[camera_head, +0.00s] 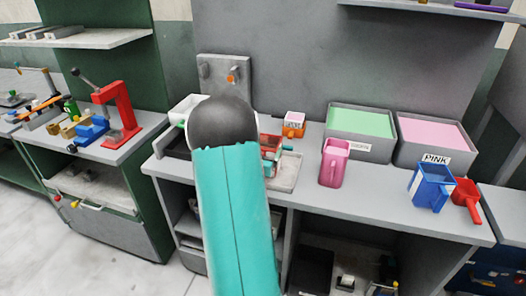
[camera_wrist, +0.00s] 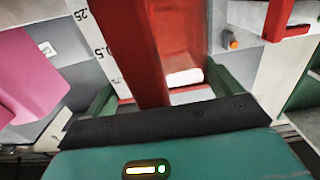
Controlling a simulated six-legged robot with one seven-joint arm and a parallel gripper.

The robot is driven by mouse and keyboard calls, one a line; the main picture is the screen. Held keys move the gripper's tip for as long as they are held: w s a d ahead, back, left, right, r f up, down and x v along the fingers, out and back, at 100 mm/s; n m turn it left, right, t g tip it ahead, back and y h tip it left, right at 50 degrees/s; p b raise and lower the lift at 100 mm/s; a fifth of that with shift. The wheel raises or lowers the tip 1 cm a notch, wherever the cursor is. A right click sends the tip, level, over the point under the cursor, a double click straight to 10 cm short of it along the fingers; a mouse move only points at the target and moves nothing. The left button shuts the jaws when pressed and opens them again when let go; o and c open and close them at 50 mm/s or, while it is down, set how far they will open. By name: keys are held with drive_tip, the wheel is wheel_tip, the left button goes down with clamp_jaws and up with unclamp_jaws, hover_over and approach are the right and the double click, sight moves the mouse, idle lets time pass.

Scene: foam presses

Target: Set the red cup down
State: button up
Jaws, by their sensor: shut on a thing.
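My gripper (camera_wrist: 158,92) is shut on the red cup (camera_wrist: 185,40), which fills the middle of the wrist view. The red handle (camera_wrist: 138,50) stands between the two green fingers. In the head view my teal arm hides most of the gripper and cup; a red part of the held cup (camera_head: 268,142) shows just right of the arm, over the pale tray area of the bench. Whether the cup's bottom touches anything is hidden.
A pink cup (camera_head: 334,163) stands right of my gripper, and a blue cup (camera_head: 430,188) farther right. Bins with green (camera_head: 360,135) and pink (camera_head: 436,135) foam line the back. The grey bench (camera_head: 375,178) has free room around the pink cup. A red press (camera_head: 118,110) stands left.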

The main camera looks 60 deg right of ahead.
drive_tip(key=shift+f, duration=0.15)
drive_tip(key=o, duration=1)
